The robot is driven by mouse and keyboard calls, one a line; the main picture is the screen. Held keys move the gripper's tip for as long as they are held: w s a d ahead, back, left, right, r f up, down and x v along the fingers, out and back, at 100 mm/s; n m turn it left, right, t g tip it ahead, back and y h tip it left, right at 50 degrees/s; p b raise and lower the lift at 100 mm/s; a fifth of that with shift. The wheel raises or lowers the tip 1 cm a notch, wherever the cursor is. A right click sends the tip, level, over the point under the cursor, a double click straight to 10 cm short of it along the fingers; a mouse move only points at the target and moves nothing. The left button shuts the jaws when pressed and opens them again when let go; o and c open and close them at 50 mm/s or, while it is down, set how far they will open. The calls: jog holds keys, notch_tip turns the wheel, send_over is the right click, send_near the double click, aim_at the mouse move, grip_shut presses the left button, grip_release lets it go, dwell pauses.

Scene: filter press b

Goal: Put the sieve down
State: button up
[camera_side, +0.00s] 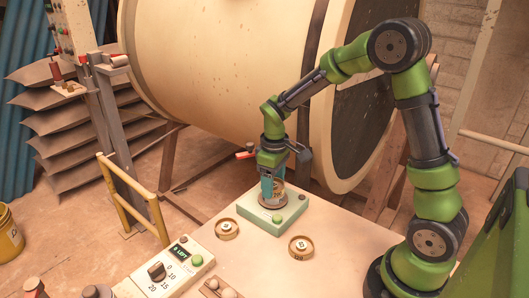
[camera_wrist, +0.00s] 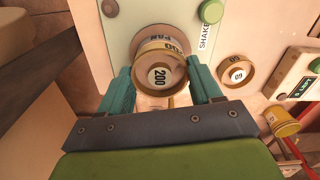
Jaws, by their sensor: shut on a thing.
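My gripper (camera_side: 271,189) is shut on a brass sieve labelled 200 (camera_wrist: 160,72). The teal fingers (camera_wrist: 162,92) grip it from both sides in the wrist view. The sieve is over the round plate (camera_side: 272,201) on top of the pale green shaker box (camera_side: 288,213). The fingers partly hide the sieve in the side view.
Two small brass sieves stand on the table, one at left (camera_side: 227,229) and one at right (camera_side: 301,246). A control box (camera_side: 180,266) with a display, knob and green button sits at the front left. A yellow rail (camera_side: 128,199) stands left of the table. A large drum (camera_side: 220,60) is behind.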

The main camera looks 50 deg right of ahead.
jog(key=o, duration=1.1)
jog(key=shift+r, duration=0.1)
notch_tip(320, 180, up, 12)
jog(key=s+a+r+m+t, duration=0.1)
jog(key=s+a+m+t, duration=0.1)
jog(key=s, duration=0.3)
jog(key=s+a+r+m+t+y, duration=0.1)
jog(key=s+a+r+m+t, duration=0.1)
jog(key=s, duration=0.3)
jog(key=s+a+r+m+t+y, duration=0.1)
jog(key=s+a+m+t, duration=0.1)
jog(key=s+a+t, duration=0.1)
jog(key=shift+s+a+r, duration=0.15)
jog(key=shift+s+a, duration=0.1)
jog(key=shift+s, duration=0.25)
jog(key=shift+s+a+r, duration=0.1)
jog(key=shift+s+a, duration=0.1)
jog(key=shift+s, duration=0.3)
